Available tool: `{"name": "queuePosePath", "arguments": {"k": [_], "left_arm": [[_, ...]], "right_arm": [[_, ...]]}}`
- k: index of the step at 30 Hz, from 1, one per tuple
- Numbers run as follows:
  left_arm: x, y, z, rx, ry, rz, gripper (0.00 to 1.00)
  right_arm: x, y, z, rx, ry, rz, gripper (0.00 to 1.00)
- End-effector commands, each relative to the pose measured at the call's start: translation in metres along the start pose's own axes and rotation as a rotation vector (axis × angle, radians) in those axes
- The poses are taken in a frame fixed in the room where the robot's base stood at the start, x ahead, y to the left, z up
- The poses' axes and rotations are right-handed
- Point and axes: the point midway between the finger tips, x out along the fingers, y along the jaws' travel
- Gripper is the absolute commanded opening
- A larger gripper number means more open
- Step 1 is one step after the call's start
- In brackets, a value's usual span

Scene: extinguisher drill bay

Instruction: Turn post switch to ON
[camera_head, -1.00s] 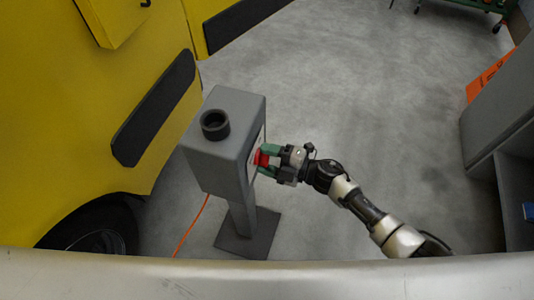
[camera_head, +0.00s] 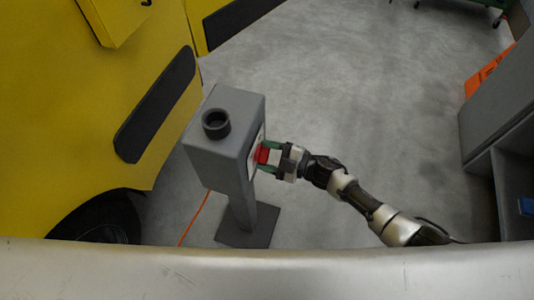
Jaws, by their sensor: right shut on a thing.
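The grey post (camera_head: 219,158) stands upright on a dark square base plate (camera_head: 246,230), with a black round socket on its top. The red switch (camera_head: 262,155) sits on the post's right side face, on a pale plate. My right gripper (camera_head: 266,157) reaches in from the right and is shut on the red switch, with one green fingertip on each side of it. The switch's exact angle and any ON or OFF marks are too small to read. My left gripper is not in view.
A yellow vehicle (camera_head: 75,110) with a dark wheel stands close on the left. An orange cable (camera_head: 194,217) runs over the floor by the post. A grey cabinet (camera_head: 497,115) stands at the right, with an orange thing behind it. The floor between is clear.

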Motion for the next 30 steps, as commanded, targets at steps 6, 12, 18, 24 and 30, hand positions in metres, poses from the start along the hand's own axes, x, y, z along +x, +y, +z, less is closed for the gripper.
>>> {"name": "queuePosePath", "arguments": {"k": [6, 12, 18, 24, 30], "left_arm": [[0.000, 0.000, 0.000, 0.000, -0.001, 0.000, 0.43], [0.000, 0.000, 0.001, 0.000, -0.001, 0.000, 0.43], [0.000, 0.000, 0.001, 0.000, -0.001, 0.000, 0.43], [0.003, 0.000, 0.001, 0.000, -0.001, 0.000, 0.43], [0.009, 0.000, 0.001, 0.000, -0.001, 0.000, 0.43]], "right_arm": [[-0.001, -0.001, 0.001, 0.005, -0.001, -0.001, 0.63], [0.000, -0.001, 0.000, 0.003, 0.000, -0.001, 0.81], [-0.001, -0.001, 0.000, 0.002, 0.000, 0.000, 0.81], [-0.025, -0.001, 0.002, 0.000, -0.003, -0.001, 0.81], [-0.067, -0.003, 0.002, 0.002, -0.004, -0.002, 0.81]]}}
